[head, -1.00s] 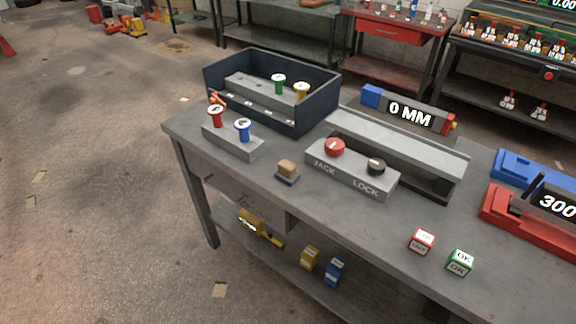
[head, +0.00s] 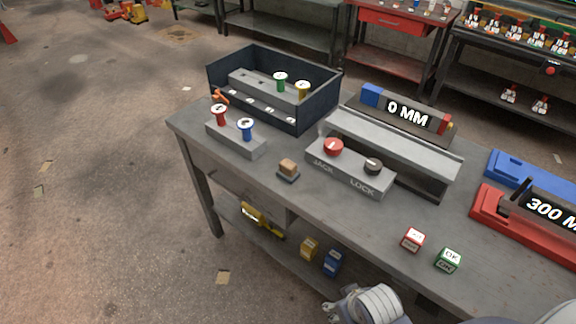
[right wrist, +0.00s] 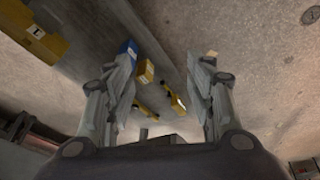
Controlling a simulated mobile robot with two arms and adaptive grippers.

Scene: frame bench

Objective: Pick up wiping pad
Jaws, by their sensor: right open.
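The wiping pad appears to be the small tan-brown block with a dark base (head: 288,169) on the grey bench, near its front left edge. It stands apart from other things. My right gripper (right wrist: 165,65) is open and empty in the right wrist view, its two fingers spread. In the head view, part of my right arm and gripper (head: 340,306) shows at the bottom edge, in front of the bench and well below the pad. The pad is not visible in the right wrist view. My left gripper is out of view.
Around the pad on the bench (head: 335,212) are a peg block (head: 238,140), a dark open bin (head: 250,105), the JACK/LOCK block (head: 350,170) and red and green cubes (head: 412,240). The lower shelf holds yellow and blue items. Bench room in front of the pad is clear.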

